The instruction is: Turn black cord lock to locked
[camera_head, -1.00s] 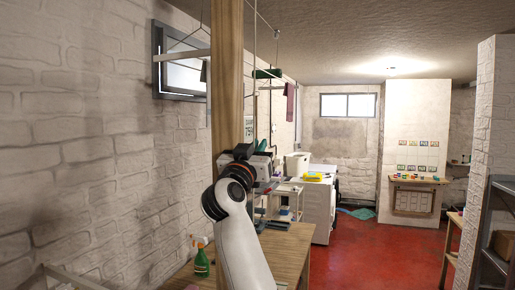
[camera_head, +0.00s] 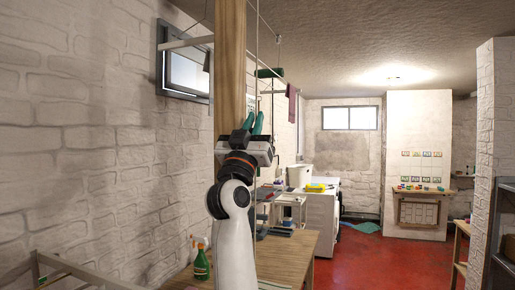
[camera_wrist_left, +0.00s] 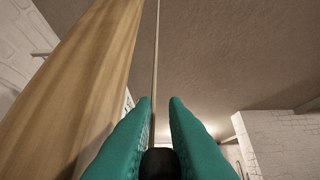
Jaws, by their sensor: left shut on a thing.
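The black cord lock (camera_wrist_left: 161,163) is a small dark piece low in the left wrist view, between the green fingers of my left gripper (camera_wrist_left: 162,104). A thin cord (camera_wrist_left: 155,50) runs up from there toward the ceiling. My left gripper is shut on the cord lock, with its fingertips pointing up. In the head view my left gripper (camera_head: 253,122) is beside the wooden post, and the lock itself is hidden there. I cannot tell which setting the lock is in. My right gripper is not in view.
The wooden post (camera_head: 230,60) stands close to my left gripper. A wooden table (camera_head: 285,255) with a green spray bottle (camera_head: 201,264) is below. Red floor (camera_head: 385,255) lies open to the right.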

